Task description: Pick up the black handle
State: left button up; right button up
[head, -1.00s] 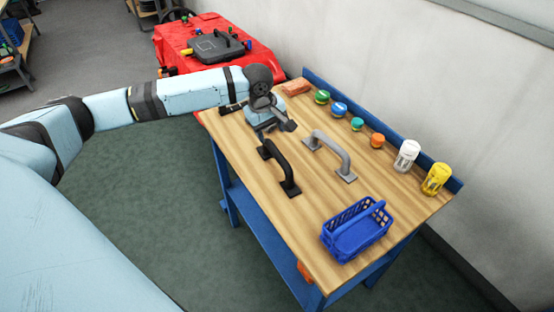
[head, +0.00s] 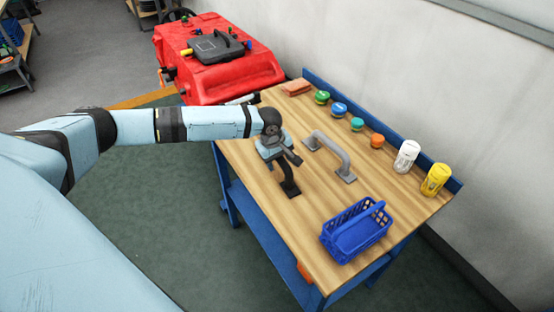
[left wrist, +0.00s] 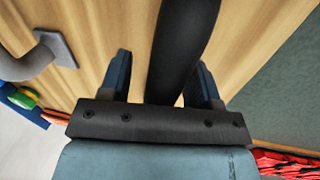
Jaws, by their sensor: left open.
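The black handle (head: 288,180) stands on the wooden tabletop, partly hidden in the head view by my left gripper (head: 281,158). That gripper is open and over the handle's bar. In the left wrist view the dark handle bar (left wrist: 184,40) runs between the two fingers of my left gripper (left wrist: 163,62), closer to the right finger. I cannot tell whether that finger touches it. A grey handle (head: 331,149) stands to the right; it also shows in the left wrist view (left wrist: 35,60). My right gripper is not in view.
The wooden table (head: 300,220) also bears a blue basket (head: 356,232), a white jar (head: 406,156), a yellow jar (head: 436,179), several small round containers along the back and a reddish block (head: 297,88). A red machine (head: 230,75) stands beyond. The front left tabletop is clear.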

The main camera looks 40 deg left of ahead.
pick_arm(q)
jog(key=shift+c, duration=0.5)
grip_shut()
jog(key=shift+r, duration=0.1)
